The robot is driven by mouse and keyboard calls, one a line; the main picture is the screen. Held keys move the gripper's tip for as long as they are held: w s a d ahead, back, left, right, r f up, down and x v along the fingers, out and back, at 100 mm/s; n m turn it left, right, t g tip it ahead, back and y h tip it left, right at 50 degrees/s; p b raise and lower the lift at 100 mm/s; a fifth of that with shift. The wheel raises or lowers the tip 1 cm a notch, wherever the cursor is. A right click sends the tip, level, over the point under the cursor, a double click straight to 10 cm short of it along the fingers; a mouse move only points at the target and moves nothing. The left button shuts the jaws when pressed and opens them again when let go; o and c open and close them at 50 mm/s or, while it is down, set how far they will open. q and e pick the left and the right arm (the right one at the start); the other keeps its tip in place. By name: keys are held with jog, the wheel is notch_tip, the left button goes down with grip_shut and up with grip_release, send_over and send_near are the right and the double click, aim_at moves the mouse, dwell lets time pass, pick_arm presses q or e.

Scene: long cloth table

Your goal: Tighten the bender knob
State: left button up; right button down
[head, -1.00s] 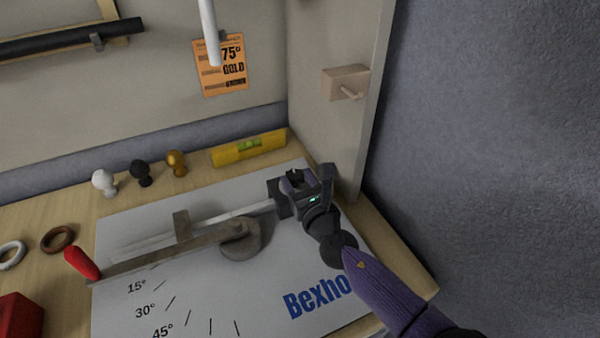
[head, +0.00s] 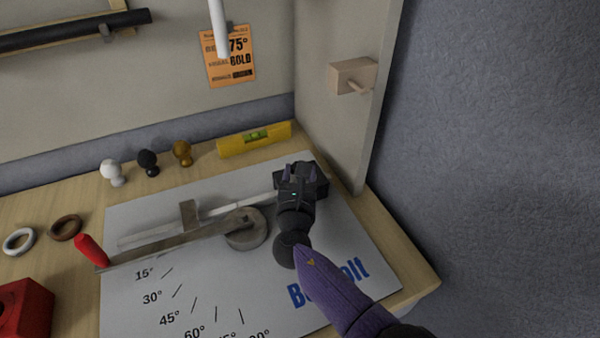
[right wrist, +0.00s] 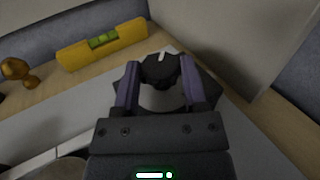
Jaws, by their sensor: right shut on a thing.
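The bender has a grey baseplate (head: 215,290) with angle marks, a metal lever with a red handle (head: 91,250), a round hub (head: 246,232) and a light rod (head: 150,235) along its back. My right gripper (head: 298,172) is at the clamp block at the right end of the rod and hides most of it. In the right wrist view, its two purple fingers (right wrist: 161,85) are shut on the black knob (right wrist: 160,70), which has a white mark on top. My left gripper is not in view.
A yellow spirit level (head: 255,139) lies behind the plate. White, black and gold knobs (head: 182,152) stand to its left. Two rings (head: 66,228) and a red block (head: 25,308) lie at left. A side panel (head: 340,130) rises close behind the gripper at right.

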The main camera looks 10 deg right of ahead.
jog(key=shift+c, duration=0.7)
grip_release()
jog(key=shift+s, duration=0.1)
jog(key=p+v, duration=0.2)
jog(key=v, duration=0.7)
jog(key=shift+r+p, duration=0.1)
jog(key=shift+p, duration=0.2)
jog(key=shift+s+a, duration=0.15)
jog(key=shift+s, duration=0.25)
jog(key=shift+w, duration=0.1)
